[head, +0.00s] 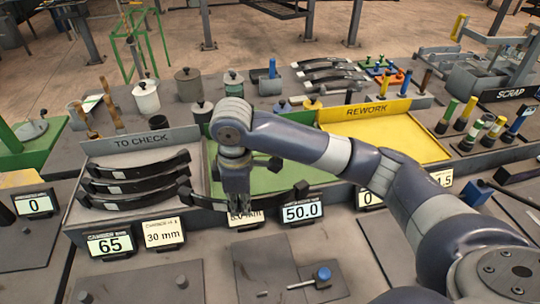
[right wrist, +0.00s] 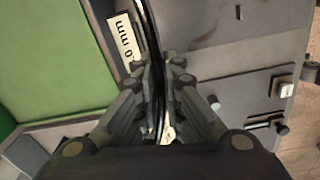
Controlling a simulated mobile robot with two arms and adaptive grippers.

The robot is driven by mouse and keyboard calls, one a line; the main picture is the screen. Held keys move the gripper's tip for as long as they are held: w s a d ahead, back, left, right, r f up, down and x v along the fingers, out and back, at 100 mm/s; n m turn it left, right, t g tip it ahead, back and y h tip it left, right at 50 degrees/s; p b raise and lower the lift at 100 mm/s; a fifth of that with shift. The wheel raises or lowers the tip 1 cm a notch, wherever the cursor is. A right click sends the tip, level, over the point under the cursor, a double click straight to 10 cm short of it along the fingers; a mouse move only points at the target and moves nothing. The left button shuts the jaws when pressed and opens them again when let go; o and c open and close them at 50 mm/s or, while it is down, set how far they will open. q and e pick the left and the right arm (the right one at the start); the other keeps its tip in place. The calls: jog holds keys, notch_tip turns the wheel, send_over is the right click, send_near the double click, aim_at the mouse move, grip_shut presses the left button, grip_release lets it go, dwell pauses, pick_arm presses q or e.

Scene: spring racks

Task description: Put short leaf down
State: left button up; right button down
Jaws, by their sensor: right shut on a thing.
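A dark curved leaf (head: 272,204) spans the front of the green tray, with one end near the TO CHECK tray and the other near the 50.0 display. My right gripper (head: 238,196) points down and is shut on this leaf near its middle. In the right wrist view the leaf (right wrist: 150,30) runs lengthwise between the fingers (right wrist: 164,85). I cannot tell whether it touches anything below. Several similar leaves (head: 135,186) lie in the TO CHECK tray (head: 140,142). My left gripper is not in view.
The green tray (head: 270,178) has bare surface behind the leaf. The yellow REWORK tray (head: 385,135) is behind my right arm. Displays reading 65 (head: 110,244) and 50.0 (head: 302,213) stand in front. More leaves (head: 330,75) and weights (head: 188,85) stand behind.

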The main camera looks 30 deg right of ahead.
jog(key=n, duration=0.1)
jog(key=p, duration=0.5)
send_over(274, 182)
jog(key=shift+s+a+f+n, duration=0.2)
jog(key=shift+f+n, duration=0.1)
jog(key=shift+f, duration=0.35)
jog(key=shift+w+d+f, duration=0.1)
jog(key=shift+d+f, duration=0.05)
jog(key=shift+d, duration=0.2)
notch_tip(274, 182, down, 2)
jog(key=shift+f+p, duration=0.1)
jog(key=shift+p, duration=0.65)
jog(key=shift+f, duration=0.55)
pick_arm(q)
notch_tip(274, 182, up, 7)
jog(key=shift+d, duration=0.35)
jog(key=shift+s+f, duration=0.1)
pick_arm(e)
jog(key=shift+a, duration=0.1)
